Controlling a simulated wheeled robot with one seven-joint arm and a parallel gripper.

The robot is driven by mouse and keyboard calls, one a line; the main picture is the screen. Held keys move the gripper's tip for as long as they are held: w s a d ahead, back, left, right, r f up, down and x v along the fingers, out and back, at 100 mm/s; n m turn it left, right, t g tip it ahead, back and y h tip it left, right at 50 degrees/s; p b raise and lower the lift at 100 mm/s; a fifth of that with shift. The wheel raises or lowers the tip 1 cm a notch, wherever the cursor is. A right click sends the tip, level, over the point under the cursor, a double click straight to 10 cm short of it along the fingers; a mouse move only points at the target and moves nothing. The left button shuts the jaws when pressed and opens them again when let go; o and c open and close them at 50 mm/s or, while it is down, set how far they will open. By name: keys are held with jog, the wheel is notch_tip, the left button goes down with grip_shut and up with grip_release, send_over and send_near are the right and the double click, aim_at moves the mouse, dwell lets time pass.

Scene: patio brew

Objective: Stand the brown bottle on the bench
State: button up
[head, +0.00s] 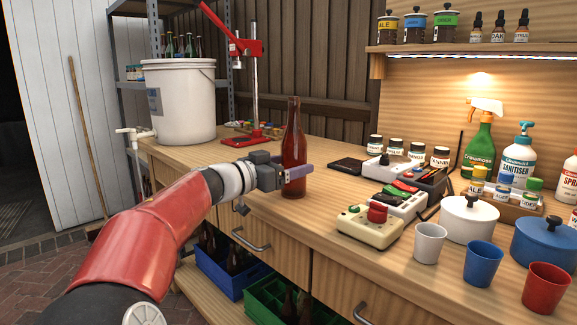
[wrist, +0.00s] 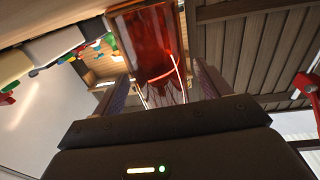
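The brown bottle (head: 294,150) stands upright at the front part of the wooden bench (head: 330,207), its base at or very close to the bench top. My gripper (head: 297,173) reaches in from the left with its fingers around the lower body of the bottle. In the wrist view the bottle (wrist: 150,45) fills the space between the two fingers (wrist: 166,88). The fingers look close against the glass, and the bottle's far side is hidden.
A white bucket (head: 180,105) and a red capping press (head: 255,90) stand behind on the left. A cream control box (head: 368,228), several cups and a white pot (head: 468,218) fill the right. Bench space between bottle and press is clear. Crates (head: 225,272) sit below.

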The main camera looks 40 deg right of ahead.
jog(key=shift+r, duration=0.2)
jog(key=a+b, duration=0.1)
jog(key=a, duration=1.1)
jog(key=shift+f, duration=0.15)
